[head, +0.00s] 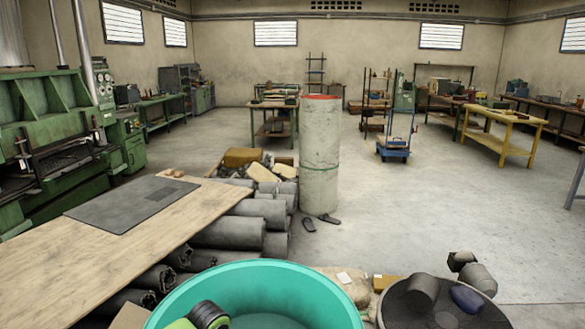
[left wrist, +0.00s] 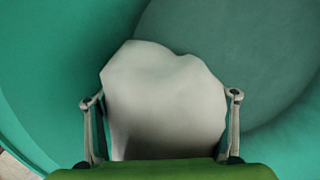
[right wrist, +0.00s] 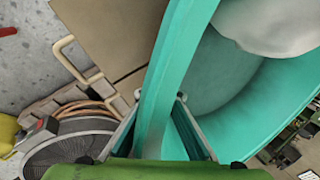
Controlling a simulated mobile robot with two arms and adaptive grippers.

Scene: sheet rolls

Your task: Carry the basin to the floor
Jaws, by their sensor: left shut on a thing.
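The teal basin (head: 268,285) is at the bottom centre of the head view, its near side cut off. A pale, lumpy bundle (left wrist: 165,110) is inside it in the left wrist view; it also shows in the right wrist view (right wrist: 270,25). My left gripper (left wrist: 163,95) is inside the basin with its fingers on both sides of the bundle, shut on it. In the right wrist view, my right gripper (right wrist: 160,105) has its fingers on either side of the basin's rim (right wrist: 172,50). Whether they press on the rim is unclear.
A wooden table (head: 120,255) with a dark mat (head: 130,203) is at left, grey rolls (head: 230,232) beside it. A tall pale roll (head: 320,155) stands beyond. A dark round container (head: 400,312) holding things is right of the basin. Floor (head: 440,215) beyond is clear.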

